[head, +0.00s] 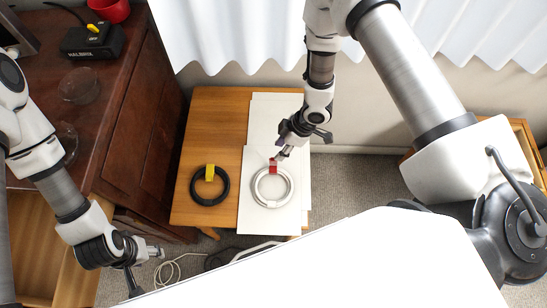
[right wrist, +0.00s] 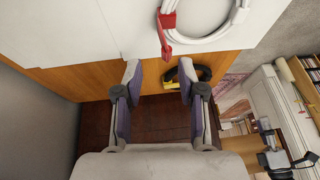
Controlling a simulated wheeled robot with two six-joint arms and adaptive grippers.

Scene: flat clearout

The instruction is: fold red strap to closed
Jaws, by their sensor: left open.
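A red strap (head: 273,168) sits on the far side of a white cable coil (head: 256,190), on a white board. The strap also shows in the right wrist view (right wrist: 167,30), with one end around the coil's tube and a loose flap sticking out. My right gripper (head: 303,146) is just beyond the coil, beside the strap. In the right wrist view its two fingers (right wrist: 160,82) are wide apart with nothing between them, and the strap lies beyond the tips. My left gripper (head: 147,268) is open and empty at the lower left, away from the coil.
A black coil (head: 194,197) with a yellow strap (head: 210,172) lies left of the board on the wooden table (head: 215,120). A dark wooden cabinet (head: 135,130) stands on the left, with a black box (head: 92,40) and a red mug (head: 110,9). White curtains (head: 230,35) hang behind.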

